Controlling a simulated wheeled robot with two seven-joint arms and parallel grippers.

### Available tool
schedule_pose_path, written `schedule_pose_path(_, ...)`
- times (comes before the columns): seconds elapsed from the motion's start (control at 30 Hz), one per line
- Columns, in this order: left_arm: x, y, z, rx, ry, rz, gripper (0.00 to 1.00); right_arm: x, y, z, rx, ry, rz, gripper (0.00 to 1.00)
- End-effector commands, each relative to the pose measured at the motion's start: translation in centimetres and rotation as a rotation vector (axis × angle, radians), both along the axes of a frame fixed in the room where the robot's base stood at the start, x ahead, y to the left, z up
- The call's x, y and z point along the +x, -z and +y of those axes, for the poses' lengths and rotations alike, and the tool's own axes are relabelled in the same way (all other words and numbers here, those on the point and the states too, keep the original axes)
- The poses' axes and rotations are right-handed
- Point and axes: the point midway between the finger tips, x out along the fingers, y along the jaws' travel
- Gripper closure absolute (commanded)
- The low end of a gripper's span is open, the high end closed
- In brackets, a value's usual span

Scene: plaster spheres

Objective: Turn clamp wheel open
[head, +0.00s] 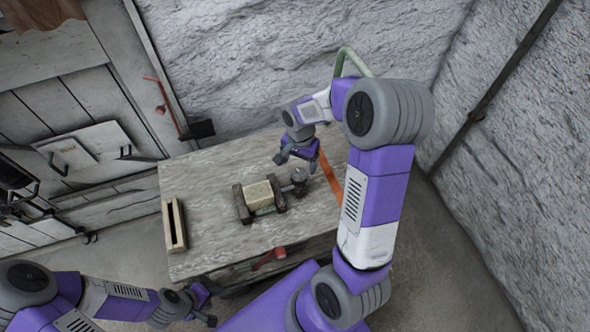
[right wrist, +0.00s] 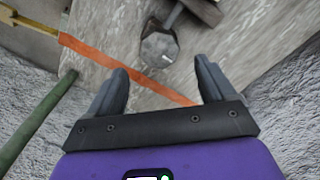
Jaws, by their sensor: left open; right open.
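A clamp (head: 280,197) with dark jaws around a pale block (head: 258,195) rests on the worn table (head: 205,230). Its grey faceted clamp wheel (head: 299,175) is at the clamp's right end. The wheel also shows in the right wrist view (right wrist: 159,47), beyond my fingertips and roughly between their lines. My right gripper (head: 297,155) is open and empty, just behind the wheel in the head view and apart from it. My left gripper (head: 207,304) is open and low, off the table's front left, away from the clamp.
An orange strap (head: 329,176) lies across the table's right side, and passes below my right fingers in the wrist view. A narrow wooden tray (head: 174,225) is at the table's left edge. A red handle (head: 268,257) is at the front edge. Rough walls stand behind.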

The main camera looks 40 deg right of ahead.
Motion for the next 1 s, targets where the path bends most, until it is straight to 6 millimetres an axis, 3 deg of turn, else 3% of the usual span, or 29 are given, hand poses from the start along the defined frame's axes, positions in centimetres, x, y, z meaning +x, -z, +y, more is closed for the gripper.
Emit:
schedule_pose_path(0.1,0.0,1.1,0.0,0.000,0.000,0.000,0.57,-0.1,2.5,0.1,0.002,-0.001,0.004,0.17)
schedule_pose_path(0.3,0.0,2.2,0.0,0.000,0.000,0.000,0.57,-0.1,5.3,0.1,0.003,-0.003,0.004,0.17)
schedule_pose_path(0.73,0.0,2.4,0.0,0.000,0.000,0.000,0.57,0.0,6.4,0.2,0.003,-0.004,0.000,0.17)
schedule_pose_path(1.0,0.0,2.4,0.0,0.000,0.000,0.000,0.57,0.0,6.4,0.1,0.003,-0.004,0.000,0.57)
